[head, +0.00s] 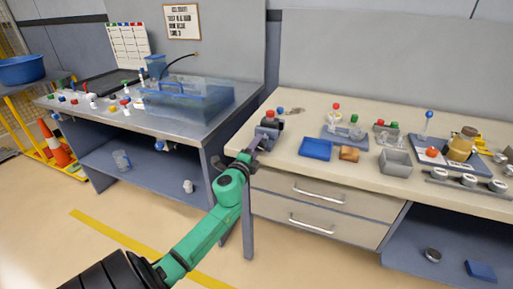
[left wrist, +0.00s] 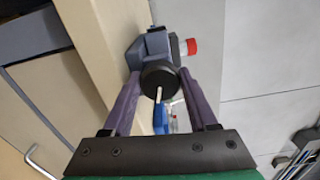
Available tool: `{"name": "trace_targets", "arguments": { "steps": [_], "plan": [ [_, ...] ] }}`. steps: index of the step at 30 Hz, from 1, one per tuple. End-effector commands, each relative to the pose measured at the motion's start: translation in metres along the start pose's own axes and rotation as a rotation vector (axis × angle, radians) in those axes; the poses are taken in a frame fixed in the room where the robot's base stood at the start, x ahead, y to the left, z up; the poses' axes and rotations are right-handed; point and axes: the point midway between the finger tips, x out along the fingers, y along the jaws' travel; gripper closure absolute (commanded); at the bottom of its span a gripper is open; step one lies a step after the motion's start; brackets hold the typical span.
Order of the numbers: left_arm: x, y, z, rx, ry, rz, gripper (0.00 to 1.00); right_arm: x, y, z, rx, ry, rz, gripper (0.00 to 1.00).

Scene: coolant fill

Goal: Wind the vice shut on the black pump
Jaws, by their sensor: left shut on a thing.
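The grey-blue vice (head: 266,132) is at the left front corner of the right-hand bench. A small dark body with a red top (head: 270,115), which looks like the black pump, is at the vice; I cannot tell how tightly the jaws bear on it. In the left wrist view the vice (left wrist: 152,44) is beyond a round black knob (left wrist: 160,77) with a pale mark. My left gripper (head: 252,150) has its purple fingers (left wrist: 159,84) on either side of this knob, shut on it. The red cap (left wrist: 189,46) shows beside the vice. My right gripper is out of view.
A blue tray (head: 315,149), a brown block (head: 349,153) and a grey bin (head: 395,162) are right of the vice. Drawers with handles (head: 318,190) are below the bench top. A clear blue tank (head: 190,100) is on the left bench, across a gap.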

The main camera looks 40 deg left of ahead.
Motion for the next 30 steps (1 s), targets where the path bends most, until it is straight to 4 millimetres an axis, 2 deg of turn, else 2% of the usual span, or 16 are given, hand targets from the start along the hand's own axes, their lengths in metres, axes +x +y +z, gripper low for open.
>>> {"name": "trace_targets", "arguments": {
  "steps": [12, 28, 29, 30],
  "plan": [
    [-0.0001, 0.0002, 0.0002, 0.202, 0.000, 0.002, 0.97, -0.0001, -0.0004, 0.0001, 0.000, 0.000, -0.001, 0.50],
    [0.0000, -0.0001, 0.0002, 0.226, -0.001, 0.002, 0.97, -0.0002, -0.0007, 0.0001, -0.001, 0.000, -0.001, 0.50],
    [0.0000, -0.0001, 0.0002, 0.226, -0.001, 0.002, 0.34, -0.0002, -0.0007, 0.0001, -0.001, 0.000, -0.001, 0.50],
    [0.0000, -0.0001, 0.0002, 0.226, -0.001, 0.001, 0.18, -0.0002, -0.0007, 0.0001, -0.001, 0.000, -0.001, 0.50]
  ]
}}
